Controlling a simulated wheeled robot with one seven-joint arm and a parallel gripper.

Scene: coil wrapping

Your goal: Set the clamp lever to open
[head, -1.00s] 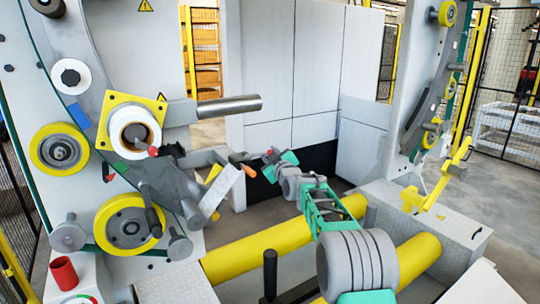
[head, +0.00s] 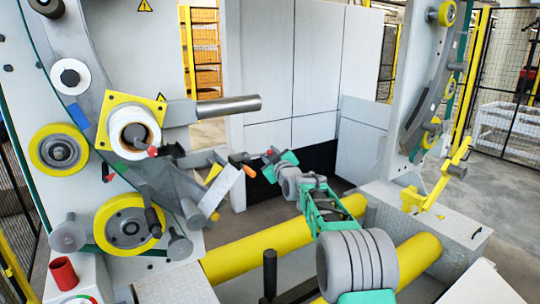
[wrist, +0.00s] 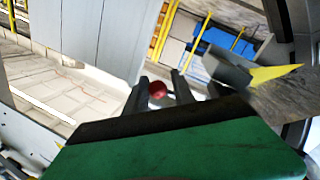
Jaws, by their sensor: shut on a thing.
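In the wrist view, a round red knob (wrist: 157,90) sits between the two dark fingers of my gripper (wrist: 160,88). I take it to be the knob of the clamp lever; the rest of the lever is mostly hidden there. My gripper is shut on it. In the head view my arm reaches away from the front towards the middle, and my gripper (head: 268,155) is small at its far end. The fingers and lever are too small there to tell their exact contact or the lever's angle.
A roll on a yellow plate (head: 132,132) and a horizontal steel bar (head: 228,104) stand on the machine's left side. A pale block (head: 222,187) lies left of my gripper. Yellow rails (head: 240,262) cross below my arm. Grey panels (head: 290,70) stand behind.

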